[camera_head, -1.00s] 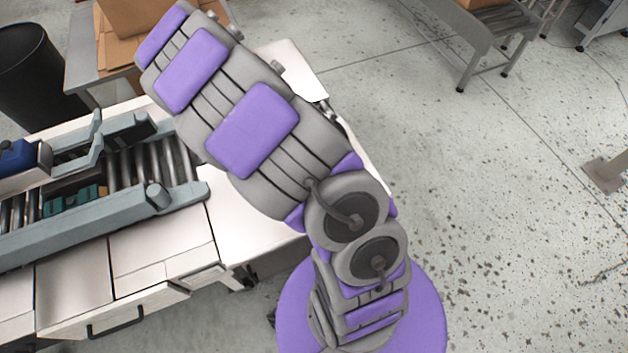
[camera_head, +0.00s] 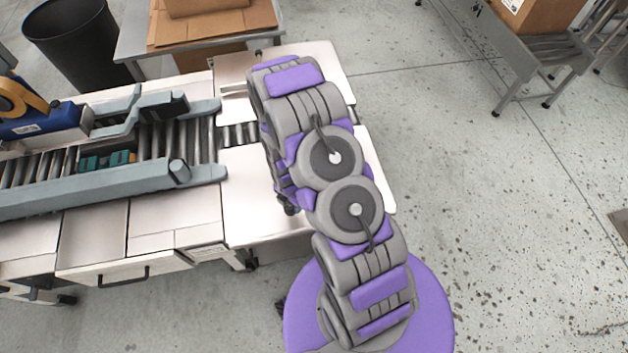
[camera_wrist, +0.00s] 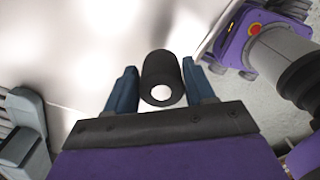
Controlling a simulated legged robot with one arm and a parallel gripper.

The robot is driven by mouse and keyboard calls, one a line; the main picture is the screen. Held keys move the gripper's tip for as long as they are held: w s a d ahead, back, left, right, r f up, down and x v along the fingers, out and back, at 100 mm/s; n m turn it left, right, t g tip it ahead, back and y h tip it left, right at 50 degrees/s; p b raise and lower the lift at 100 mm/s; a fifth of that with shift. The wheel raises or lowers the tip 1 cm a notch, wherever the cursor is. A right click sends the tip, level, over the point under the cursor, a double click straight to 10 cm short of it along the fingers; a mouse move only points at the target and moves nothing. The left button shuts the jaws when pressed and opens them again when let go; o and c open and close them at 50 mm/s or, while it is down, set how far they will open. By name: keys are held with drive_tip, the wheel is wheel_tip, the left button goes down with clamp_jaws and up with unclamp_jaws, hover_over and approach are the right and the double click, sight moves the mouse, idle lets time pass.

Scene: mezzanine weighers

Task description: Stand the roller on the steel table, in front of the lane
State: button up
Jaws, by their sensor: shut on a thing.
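The roller (camera_wrist: 160,68), a short dark cylinder with a white end, is between the two blue-grey fingers of my gripper (camera_wrist: 160,85) in the wrist view. My gripper is shut on it, and its white end faces the wrist camera. The bright steel table (camera_head: 265,215) lies beneath; it also shows in the wrist view (camera_wrist: 75,50). I cannot tell whether the roller touches the table. The lane (camera_head: 205,138), a roller conveyor with grey-blue rails, ends at the left of my arm. My arm hides the gripper and roller in the head view.
A blue machine with a yellow tape reel (camera_head: 20,105) stands over the lane at left. Flattened cardboard (camera_head: 210,25) lies on a bench behind, near a black bin (camera_head: 80,40). Another conveyor with a box (camera_head: 545,15) stands at upper right. The speckled floor at right is clear.

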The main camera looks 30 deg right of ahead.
drive_tip(key=w+d, duration=0.2)
drive_tip(key=d, duration=0.2)
drive_tip(key=w+d+f+b, duration=0.1)
drive_tip(key=w+d, duration=0.2)
drive_tip(key=d, duration=0.1)
drive_tip(key=w+d+b, duration=0.1)
drive_tip(key=w+d, duration=0.1)
drive_tip(key=d, duration=0.2)
drive_tip(key=shift+w+d+f, duration=0.2)
drive_tip(key=shift+d+f, duration=0.05)
drive_tip(key=shift+d, duration=0.15)
drive_tip(key=shift+d+f, duration=0.1)
drive_tip(key=shift+d, duration=0.1)
drive_tip(key=shift+d+f, duration=0.1)
drive_tip(key=shift+f, duration=0.25)
drive_tip(key=shift+a+f+b, duration=0.15)
drive_tip(key=shift+f+b, duration=0.1)
drive_tip(key=shift+f, duration=0.35)
drive_tip(key=shift+a+f+b, duration=0.15)
drive_tip(key=shift+f+b, duration=0.1)
drive_tip(key=shift+f, duration=0.35)
drive_tip(key=shift+a+f, duration=0.15)
drive_tip(key=o, duration=1.1)
drive_tip(key=shift+d, duration=0.25)
drive_tip(key=shift+a, duration=0.15)
